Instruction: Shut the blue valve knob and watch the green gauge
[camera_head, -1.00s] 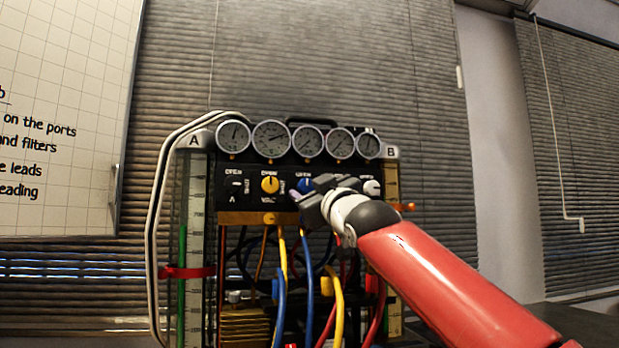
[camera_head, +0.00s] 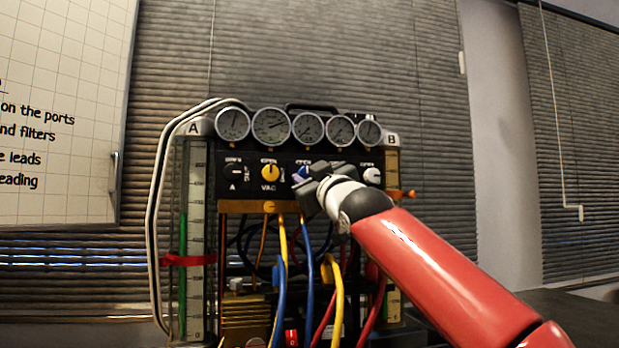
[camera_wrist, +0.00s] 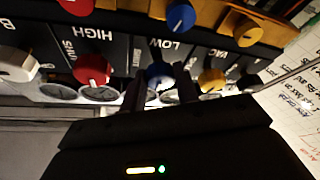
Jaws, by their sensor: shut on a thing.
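The blue valve knob (camera_head: 299,175) sits on the black panel below the row of dials, partly hidden by my gripper (camera_head: 308,184). The wrist view shows the blue knob (camera_wrist: 158,73) by the LOW label, between the two fingers of my gripper (camera_wrist: 158,88), which is shut on it. Its exact pointer direction is hard to tell. A green column (camera_head: 183,235) stands in the clear tube marked A at the rig's left. The dial faces all look white; none is plainly green.
A yellow VAC knob (camera_head: 269,172) is left of the blue one, and a white knob (camera_head: 372,175) is to the right. A red knob (camera_wrist: 92,69) is beside the blue one in the wrist view. Several coloured hoses (camera_head: 310,280) hang below the panel.

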